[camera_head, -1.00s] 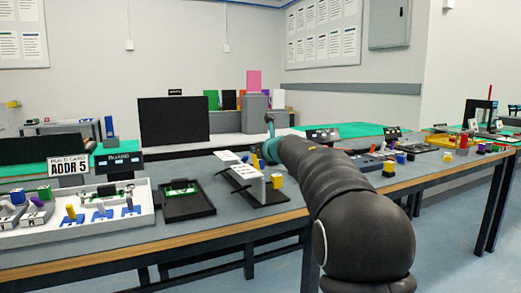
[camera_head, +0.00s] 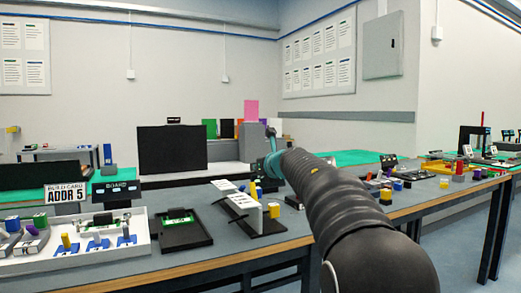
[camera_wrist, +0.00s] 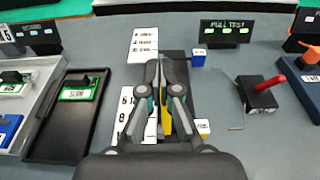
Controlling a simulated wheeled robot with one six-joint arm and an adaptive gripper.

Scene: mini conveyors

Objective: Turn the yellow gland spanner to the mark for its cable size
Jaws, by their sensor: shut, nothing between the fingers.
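A yellow upright piece (camera_head: 258,190), likely the gland spanner, stands at the dark stand (camera_head: 268,226) with white mark cards (camera_head: 240,203). In the wrist view a yellow sliver (camera_wrist: 167,118) shows between my gripper's fingers, mostly hidden by them. White cards with printed sizes (camera_wrist: 143,45) lie beyond and left of the fingers. Their small text is partly covered. My gripper (camera_wrist: 161,68) is shut and empty above the stand. I cannot tell the spanner's angle or which mark it points at.
A yellow block (camera_wrist: 203,126) with a white label stands right of the fingers, and a blue block (camera_wrist: 199,58) farther back. A black tray (camera_wrist: 68,125) lies left. A red-handled tool (camera_wrist: 282,84) and a pull-test display (camera_wrist: 226,32) are right. Bare bench lies between.

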